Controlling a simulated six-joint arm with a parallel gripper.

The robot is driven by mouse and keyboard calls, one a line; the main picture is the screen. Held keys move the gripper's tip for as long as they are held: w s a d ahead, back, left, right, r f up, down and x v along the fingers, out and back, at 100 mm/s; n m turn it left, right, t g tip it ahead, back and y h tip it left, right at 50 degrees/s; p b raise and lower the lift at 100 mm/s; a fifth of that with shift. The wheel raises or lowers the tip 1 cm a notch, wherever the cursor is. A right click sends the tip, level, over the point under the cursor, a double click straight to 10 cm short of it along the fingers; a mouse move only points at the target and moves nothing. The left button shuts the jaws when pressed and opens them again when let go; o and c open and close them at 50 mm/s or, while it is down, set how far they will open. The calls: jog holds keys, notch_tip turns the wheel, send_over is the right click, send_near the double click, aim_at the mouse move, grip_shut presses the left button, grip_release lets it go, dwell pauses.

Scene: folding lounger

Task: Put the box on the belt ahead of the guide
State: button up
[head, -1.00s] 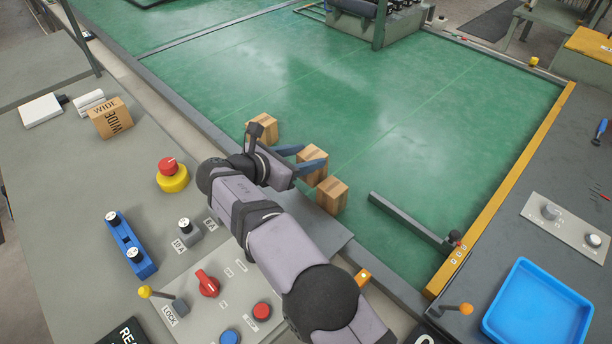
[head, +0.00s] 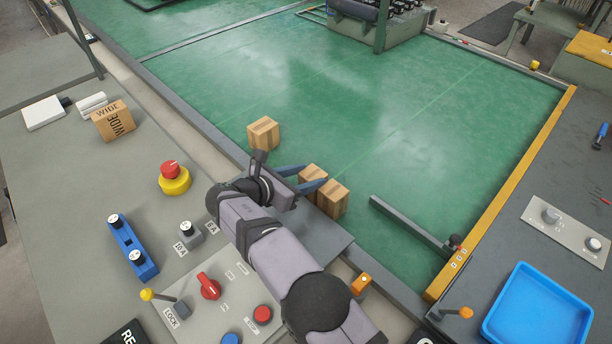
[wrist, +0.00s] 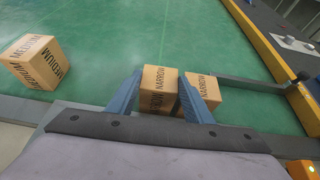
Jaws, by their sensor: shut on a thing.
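My gripper (head: 314,176) is shut on a small brown box marked NARROW (wrist: 160,84), with one blue finger on each side of it. The held box also shows in the head view (head: 310,176), at the near edge of the green belt (head: 400,130). I cannot tell whether it rests on the belt or hangs just above it. A second NARROW box (head: 333,199) stands close on its right, near the right finger. A MEDIUM box (head: 263,133) sits apart to the left. A grey bar, seemingly the guide (head: 410,224), reaches over the belt from the yellow rail.
A WIDE box (head: 113,122) stands on the left console (head: 70,220), which carries a red stop button (head: 172,176), knobs and levers. A blue tray (head: 537,306) lies on the right bench. The belt beyond the boxes is clear.

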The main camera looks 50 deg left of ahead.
jog(key=shift+f, duration=0.2)
jog(key=o, duration=1.2)
jog(key=shift+r, duration=0.2)
jog(key=b+v, duration=0.1)
jog(key=v, duration=1.1)
